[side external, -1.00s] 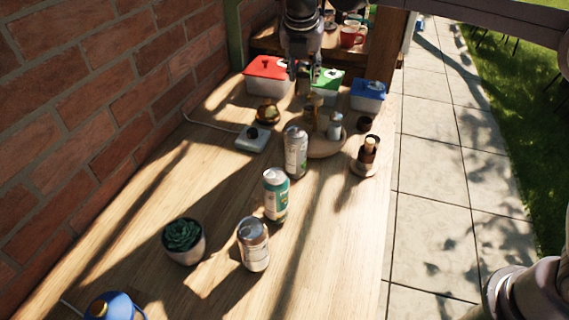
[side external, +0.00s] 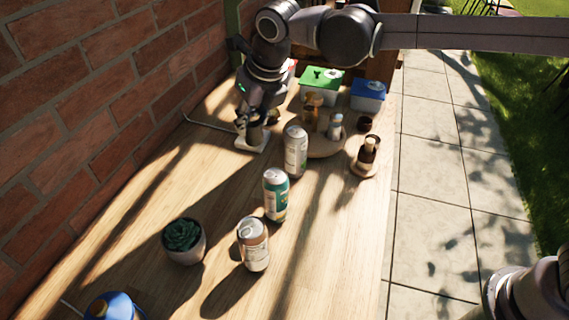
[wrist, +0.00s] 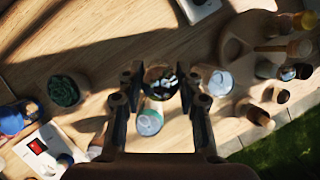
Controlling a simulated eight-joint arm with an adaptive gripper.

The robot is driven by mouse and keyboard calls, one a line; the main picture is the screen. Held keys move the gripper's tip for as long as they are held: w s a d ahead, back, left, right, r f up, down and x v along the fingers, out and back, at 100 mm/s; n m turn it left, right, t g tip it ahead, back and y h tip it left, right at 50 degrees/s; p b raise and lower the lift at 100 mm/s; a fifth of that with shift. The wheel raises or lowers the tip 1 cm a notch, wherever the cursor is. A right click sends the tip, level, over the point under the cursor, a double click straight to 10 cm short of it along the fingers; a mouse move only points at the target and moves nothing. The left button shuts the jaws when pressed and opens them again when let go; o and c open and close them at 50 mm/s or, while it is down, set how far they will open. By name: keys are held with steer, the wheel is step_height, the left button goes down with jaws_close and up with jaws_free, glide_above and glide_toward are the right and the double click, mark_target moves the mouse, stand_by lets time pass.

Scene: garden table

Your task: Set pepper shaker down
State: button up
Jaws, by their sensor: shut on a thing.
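My gripper (side external: 257,120) is shut on a small round thing, which I take to be the pepper shaker (wrist: 160,79). In the wrist view its dark, shiny, rounded top sits between the two fingers.
A tall can (side external: 296,152), a green-and-white can (side external: 275,195) and another can (side external: 253,245) stand along the table. A potted succulent (side external: 183,241) is at left. A round wooden tray (side external: 326,149) holds small bottles. A brick wall (side external: 80,100) borders the table.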

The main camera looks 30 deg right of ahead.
step_height(320, 180, down, 3)
steer(key=shift+a+r, duration=0.1)
steer(key=shift+a, duration=0.05)
steer(key=shift+s+a+f, duration=0.25)
steer(key=shift+a+f, duration=1.6)
steer(key=shift+s+a+f, duration=0.3)
steer(key=shift+a+f, duration=1.5)
steer(key=shift+a, duration=0.1)
steer(key=shift+s+a+f, duration=0.25)
steer(key=shift+a+f, duration=1.6)
steer(key=shift+f, duration=0.1)
steer(key=o, duration=1.2)
